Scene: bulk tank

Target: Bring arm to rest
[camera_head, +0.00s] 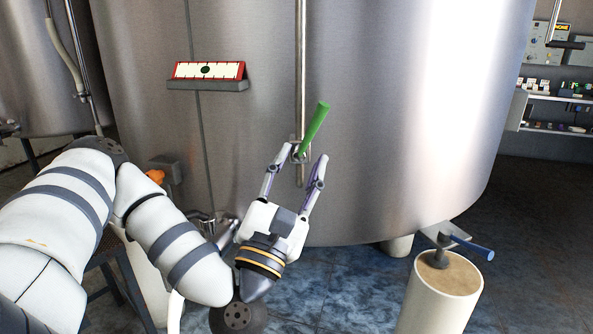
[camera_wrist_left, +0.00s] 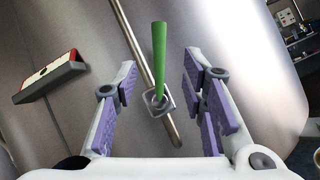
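My left arm comes in from the left in the head view, and its gripper (camera_head: 304,169) is raised in front of a large steel tank (camera_head: 390,110). The gripper is open, with its two fingers apart and nothing between the purple pads. In the left wrist view the open gripper (camera_wrist_left: 163,92) shows the same gap. A green handle (camera_head: 314,130) on a small square fitting sits by a vertical pipe on the tank, just beyond the fingertips. The green handle (camera_wrist_left: 159,55) tilts up and stands clear of both fingers in the wrist view. My right gripper is not in view.
A red-and-white gauge panel (camera_head: 208,71) on a grey ledge is fixed to the tank. A pale cylinder (camera_head: 440,295) with a blue-handled valve (camera_head: 468,245) stands at lower right. An orange knob (camera_head: 155,176) is near my arm. Shelves (camera_head: 560,110) stand at far right; blue-grey floor lies open before them.

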